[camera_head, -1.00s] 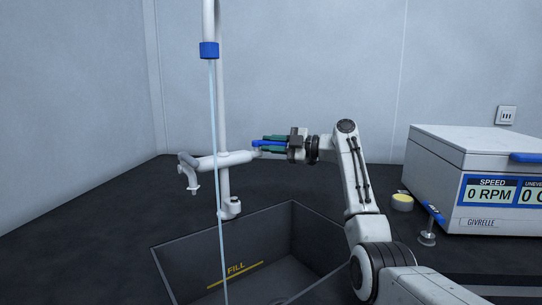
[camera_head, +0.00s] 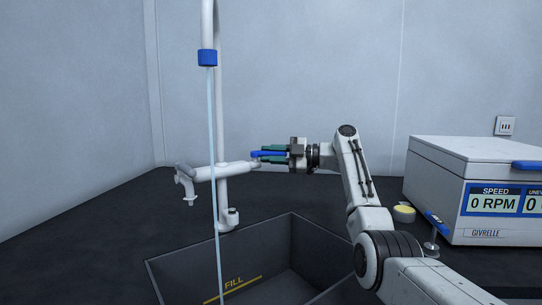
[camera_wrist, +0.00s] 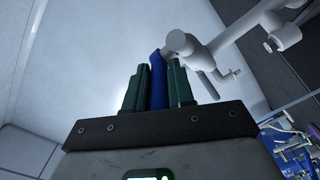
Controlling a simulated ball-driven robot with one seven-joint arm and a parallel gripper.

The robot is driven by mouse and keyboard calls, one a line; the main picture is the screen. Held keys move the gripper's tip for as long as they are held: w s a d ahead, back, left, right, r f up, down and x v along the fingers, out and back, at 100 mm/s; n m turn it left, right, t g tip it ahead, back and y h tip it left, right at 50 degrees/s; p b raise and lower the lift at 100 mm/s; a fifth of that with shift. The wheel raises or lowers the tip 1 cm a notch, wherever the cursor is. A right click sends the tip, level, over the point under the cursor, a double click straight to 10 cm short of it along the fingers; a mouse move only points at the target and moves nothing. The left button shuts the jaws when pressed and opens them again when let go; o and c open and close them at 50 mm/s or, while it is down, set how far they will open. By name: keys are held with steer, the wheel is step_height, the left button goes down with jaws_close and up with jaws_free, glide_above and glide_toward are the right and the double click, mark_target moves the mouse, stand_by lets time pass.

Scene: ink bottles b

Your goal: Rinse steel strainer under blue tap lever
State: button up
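The blue tap lever (camera_head: 264,153) sticks out to the right of the white tap (camera_head: 222,185). My gripper (camera_head: 273,153) reaches it from the right, its two green fingers on either side of it. In the wrist view the lever (camera_wrist: 158,82) fills the gap between the fingers (camera_wrist: 158,90), so I am shut on it. Water (camera_head: 214,150) runs in a thin stream from the blue-collared spout (camera_head: 208,58) down into the sink (camera_head: 185,270). I cannot make out a steel strainer in either view; most of the sink floor is cut off.
A white side outlet (camera_head: 188,185) hangs left of the tap. A white centrifuge (camera_head: 465,185) stands at the right, with a small yellow-topped roll (camera_head: 403,213) beside it. My arm crosses the sink's right side. The dark counter at left (camera_head: 80,220) is clear.

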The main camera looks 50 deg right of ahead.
steer(key=o, duration=0.4)
steer(key=v, duration=1)
steer(key=shift+s+d+f+p, duration=0.1)
steer(key=shift+s+d+p, duration=0.1)
steer(key=shift+s+p, duration=0.15)
